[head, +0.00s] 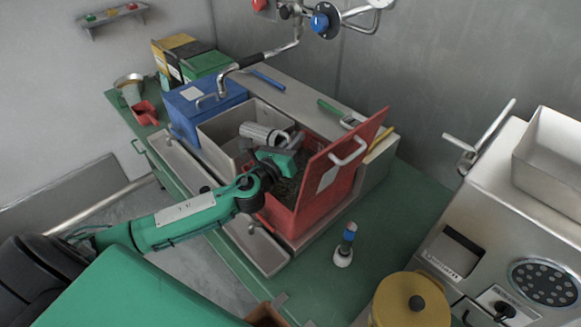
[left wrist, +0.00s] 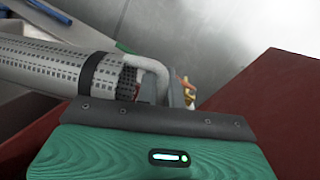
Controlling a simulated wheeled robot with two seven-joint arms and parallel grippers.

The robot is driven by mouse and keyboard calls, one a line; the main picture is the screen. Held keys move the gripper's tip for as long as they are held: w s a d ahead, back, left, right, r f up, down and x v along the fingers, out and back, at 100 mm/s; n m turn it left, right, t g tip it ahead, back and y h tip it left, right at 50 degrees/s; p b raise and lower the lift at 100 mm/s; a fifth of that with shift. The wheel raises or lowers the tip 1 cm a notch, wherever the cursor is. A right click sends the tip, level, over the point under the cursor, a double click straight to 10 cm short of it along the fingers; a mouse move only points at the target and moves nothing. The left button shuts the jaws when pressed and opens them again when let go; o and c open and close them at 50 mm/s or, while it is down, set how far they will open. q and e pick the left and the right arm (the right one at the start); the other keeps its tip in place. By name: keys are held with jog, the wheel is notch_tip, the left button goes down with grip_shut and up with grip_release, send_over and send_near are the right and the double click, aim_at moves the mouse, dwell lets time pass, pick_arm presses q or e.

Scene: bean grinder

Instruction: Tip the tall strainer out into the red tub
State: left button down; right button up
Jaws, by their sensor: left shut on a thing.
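The tall strainer (head: 262,134) is a grey perforated cylinder with a dark band. In the head view it lies tilted nearly on its side, over the edge between the grey bin and the red tub (head: 322,178). My left gripper (head: 288,150) is shut on the strainer's handle above the red tub. In the left wrist view the strainer (left wrist: 50,66) extends to the left and its pale handle (left wrist: 150,70) runs into the jaws (left wrist: 170,92). The red tub's lid stands open, and dark contents show inside the tub. The strainer's inside is hidden. My right gripper is not in view.
A grey bin (head: 222,132) and a blue bin (head: 190,98) stand left of the tub. A red scoop (head: 145,112) lies at the back left. A grinder (head: 500,220) and a yellow canister (head: 412,302) stand at right.

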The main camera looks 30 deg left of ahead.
pick_arm(q)
jog(key=w+a+r+n+g+p, duration=0.3)
jog(key=a+r+n+p, duration=0.8)
jog(key=p, duration=0.5)
jog(key=shift+w+r+n+h, duration=0.45)
jog(key=shift+r+n, duration=0.25)
jog(key=shift+n, duration=0.4)
jog(key=shift+a, duration=0.1)
dwell(0.4)
